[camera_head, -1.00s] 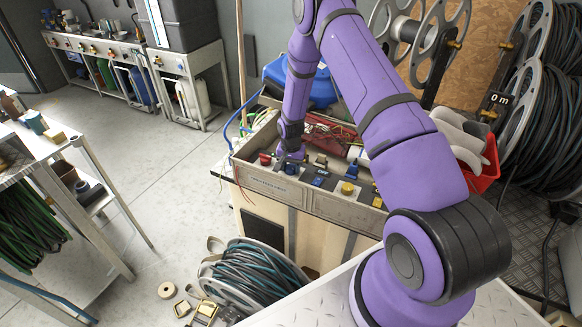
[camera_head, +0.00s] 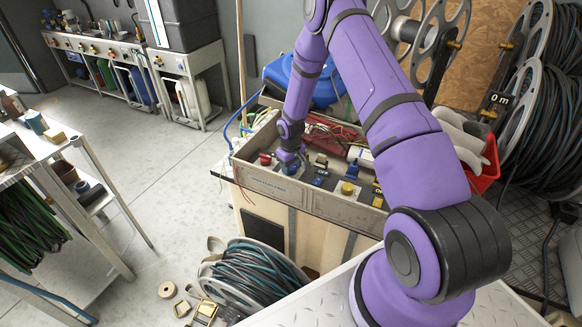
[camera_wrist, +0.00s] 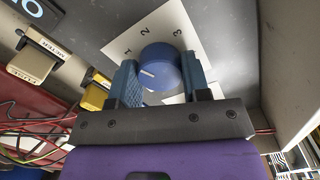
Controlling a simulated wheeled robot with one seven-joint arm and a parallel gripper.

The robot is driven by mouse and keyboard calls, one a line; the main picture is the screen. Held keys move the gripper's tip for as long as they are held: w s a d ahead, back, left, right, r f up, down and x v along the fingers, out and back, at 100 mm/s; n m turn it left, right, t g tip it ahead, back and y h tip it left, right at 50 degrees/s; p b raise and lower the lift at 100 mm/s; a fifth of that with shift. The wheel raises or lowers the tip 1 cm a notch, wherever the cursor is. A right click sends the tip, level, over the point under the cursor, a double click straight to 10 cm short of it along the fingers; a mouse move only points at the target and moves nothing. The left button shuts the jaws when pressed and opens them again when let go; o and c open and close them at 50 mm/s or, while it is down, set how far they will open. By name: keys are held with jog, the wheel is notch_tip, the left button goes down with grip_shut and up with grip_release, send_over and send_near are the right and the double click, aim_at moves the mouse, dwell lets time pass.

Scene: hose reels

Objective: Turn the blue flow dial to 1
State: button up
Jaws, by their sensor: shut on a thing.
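The blue flow dial (camera_wrist: 160,66) is round, on a white plate (camera_wrist: 183,25) marked 1, 2 and 3. Its white pointer line lies toward the left, slightly below the 1; I cannot tell the exact setting. My gripper (camera_wrist: 161,80) is shut on the dial, one blue finger on each side of it. In the head view, my gripper (camera_head: 290,158) reaches down onto the panel over the dial (camera_head: 291,168), which the fingers partly cover.
The panel (camera_head: 262,183) also bears a red knob (camera_head: 265,158), a yellow knob (camera_head: 347,188) and blue switches. In the wrist view, a tan labelled switch (camera_wrist: 37,62) and a yellow one (camera_wrist: 96,92) are left of my fingers. A grey wall (camera_wrist: 285,70) stands at right.

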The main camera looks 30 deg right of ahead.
jog(key=shift+n, duration=1.6)
jog(key=o, duration=0.9)
jog(key=shift+o, duration=0.2)
jog(key=shift+r, duration=0.1)
notch_tip(320, 180, up, 11)
